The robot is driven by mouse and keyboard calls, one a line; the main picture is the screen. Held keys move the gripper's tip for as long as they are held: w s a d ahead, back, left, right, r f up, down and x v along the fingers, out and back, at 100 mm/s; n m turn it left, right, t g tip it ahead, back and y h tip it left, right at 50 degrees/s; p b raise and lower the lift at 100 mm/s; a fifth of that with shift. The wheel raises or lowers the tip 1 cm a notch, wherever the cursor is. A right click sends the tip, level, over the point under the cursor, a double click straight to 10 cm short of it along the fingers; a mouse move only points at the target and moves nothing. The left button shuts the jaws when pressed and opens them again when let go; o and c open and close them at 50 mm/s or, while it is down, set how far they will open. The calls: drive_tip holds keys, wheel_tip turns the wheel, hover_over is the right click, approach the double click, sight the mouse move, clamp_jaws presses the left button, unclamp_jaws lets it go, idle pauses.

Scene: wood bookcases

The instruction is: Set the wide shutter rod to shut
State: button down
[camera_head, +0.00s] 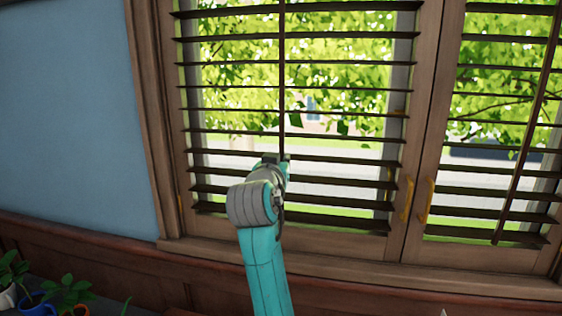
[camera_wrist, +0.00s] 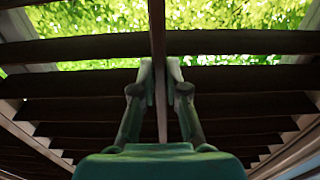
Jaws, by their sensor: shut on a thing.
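The wide shutter rod (camera_head: 282,75) is a thin dark vertical bar in front of the left shutter panel's slats. Its lower part is hidden behind my gripper (camera_head: 276,159) in the head view. The slats (camera_head: 296,133) of this panel are open, with leaves and light showing between them. In the wrist view, my gripper (camera_wrist: 160,88) has its two fingers closed on either side of the rod (camera_wrist: 157,32). The rod runs up from between the fingertips, and a lower piece shows below them.
The right shutter panel has its own dark rod (camera_head: 527,125), and its slats also stand open. Two brass handles (camera_head: 408,200) (camera_head: 425,202) sit on the frames between the panels. Potted plants (camera_head: 66,291) stand at the lower left. The blue wall (camera_head: 75,120) is bare.

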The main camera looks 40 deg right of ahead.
sight(281, 142)
drive_tip(key=shift+w+d+r, duration=0.15)
drive_tip(key=shift+r, duration=0.6)
drive_tip(key=shift+w+d+r, duration=0.1)
drive_tip(key=shift+d+r, duration=0.1)
drive_tip(key=shift+r, duration=0.6)
drive_tip(key=shift+w+d+r, duration=0.15)
drive_tip(key=shift+r, duration=0.6)
drive_tip(key=c, duration=1.2)
unclamp_jaws()
drive_tip(key=v, duration=1.2)
